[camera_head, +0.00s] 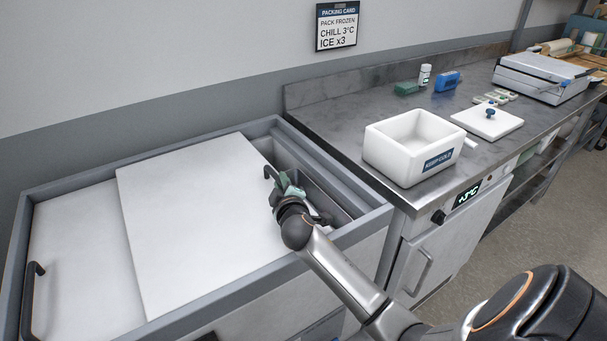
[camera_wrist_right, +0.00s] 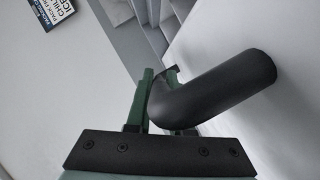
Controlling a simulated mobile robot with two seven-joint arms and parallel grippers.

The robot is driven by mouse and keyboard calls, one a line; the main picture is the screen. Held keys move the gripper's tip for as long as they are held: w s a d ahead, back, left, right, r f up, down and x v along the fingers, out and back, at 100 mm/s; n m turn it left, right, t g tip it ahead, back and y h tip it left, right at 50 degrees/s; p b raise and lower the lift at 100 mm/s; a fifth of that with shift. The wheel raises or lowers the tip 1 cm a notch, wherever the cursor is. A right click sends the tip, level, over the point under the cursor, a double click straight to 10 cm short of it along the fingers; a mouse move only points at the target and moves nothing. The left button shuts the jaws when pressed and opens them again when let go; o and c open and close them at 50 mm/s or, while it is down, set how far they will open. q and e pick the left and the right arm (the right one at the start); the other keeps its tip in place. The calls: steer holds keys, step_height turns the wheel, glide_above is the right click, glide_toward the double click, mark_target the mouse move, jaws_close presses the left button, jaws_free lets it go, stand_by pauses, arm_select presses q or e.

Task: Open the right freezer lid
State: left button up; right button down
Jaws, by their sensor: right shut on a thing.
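The right freezer lid (camera_head: 195,215) is a flat white panel lying partly over the left lid (camera_head: 75,255). A gap shows between its right edge and the freezer's right wall, with the grey interior (camera_head: 325,190) visible. My right gripper (camera_head: 284,186) is at the lid's right edge, shut on the black lid handle (camera_head: 268,173). In the right wrist view the thick bent handle (camera_wrist_right: 225,88) passes between the green fingers of my gripper (camera_wrist_right: 160,95). The arm hides part of the opening. My left gripper is not in view.
The grey freezer rim (camera_head: 55,183) frames the lids. A black handle (camera_head: 32,297) stands on the left lid. To the right, a steel counter (camera_head: 345,120) holds a white box (camera_head: 385,150) and its loose lid (camera_head: 487,122). A packing card (camera_head: 336,26) hangs on the wall.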

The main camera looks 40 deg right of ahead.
mark_target(244, 211)
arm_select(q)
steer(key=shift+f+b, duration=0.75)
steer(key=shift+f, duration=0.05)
arm_select(e)
steer(key=a, duration=0.7)
steer(key=w+a, duration=0.1)
steer(key=a, duration=0.2)
steer(key=shift+w+a, duration=0.1)
steer(key=shift+a, duration=0.3)
steer(key=c, duration=0.8)
jaws_free()
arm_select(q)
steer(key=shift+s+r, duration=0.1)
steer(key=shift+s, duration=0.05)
